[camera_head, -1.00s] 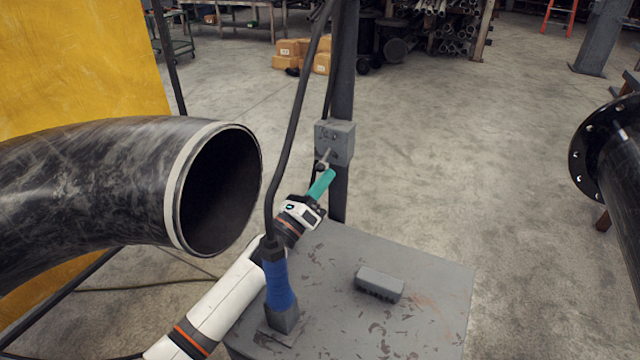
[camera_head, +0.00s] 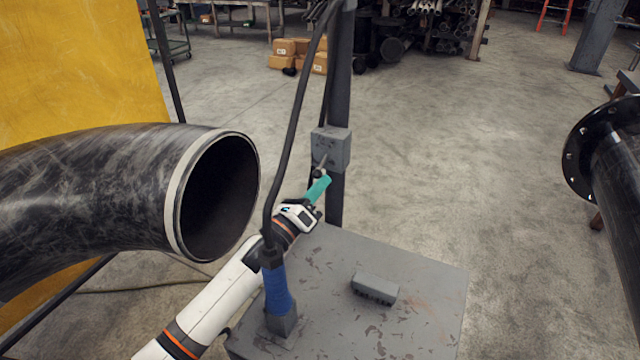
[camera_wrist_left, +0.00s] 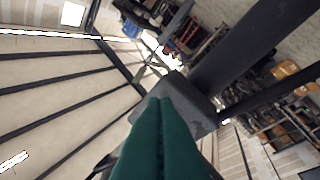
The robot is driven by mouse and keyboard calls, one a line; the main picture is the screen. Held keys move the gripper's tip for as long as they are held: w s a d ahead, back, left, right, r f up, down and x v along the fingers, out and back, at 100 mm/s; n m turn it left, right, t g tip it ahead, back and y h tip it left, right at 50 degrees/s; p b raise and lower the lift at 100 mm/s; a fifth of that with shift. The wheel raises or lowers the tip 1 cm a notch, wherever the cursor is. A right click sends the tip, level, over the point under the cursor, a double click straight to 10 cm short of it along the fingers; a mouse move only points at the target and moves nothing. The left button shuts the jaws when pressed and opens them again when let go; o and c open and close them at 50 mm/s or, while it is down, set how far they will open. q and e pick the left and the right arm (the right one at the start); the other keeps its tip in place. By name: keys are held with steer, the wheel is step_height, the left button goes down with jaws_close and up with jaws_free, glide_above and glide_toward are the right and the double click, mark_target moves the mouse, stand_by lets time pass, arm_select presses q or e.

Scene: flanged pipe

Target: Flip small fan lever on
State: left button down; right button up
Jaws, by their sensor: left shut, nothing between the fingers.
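The lever (camera_head: 322,164) is a small metal stick on the front of a grey switch box (camera_head: 333,148), which is fixed to a dark upright post. The box also shows in the left wrist view (camera_wrist_left: 188,100), just beyond the fingertips. My left gripper (camera_head: 324,183) has green fingers, shut with nothing between them. Its tips are just below the lever's knob in the head view; I cannot tell whether they touch it. In the left wrist view the green fingers (camera_wrist_left: 160,140) lie together and hide the lever. My right gripper is not in view.
A grey table (camera_head: 420,300) below carries a grey block (camera_head: 375,288) and a blue-handled tool (camera_head: 277,285) with a black cable rising beside the post. A large black pipe elbow (camera_head: 90,195) is at left. A flanged pipe (camera_head: 610,160) is at right.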

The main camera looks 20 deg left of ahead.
arm_select(q)
steer(key=r, duration=0.2)
steer(key=s+r+p, duration=0.1)
steer(key=shift+a+r, duration=0.1)
steer(key=shift+r, duration=0.25)
stand_by(0.3)
steer(key=b+v, duration=0.2)
steer(key=v, duration=0.5)
steer(key=shift+s+b, duration=0.3)
steer(key=shift+b, duration=0.05)
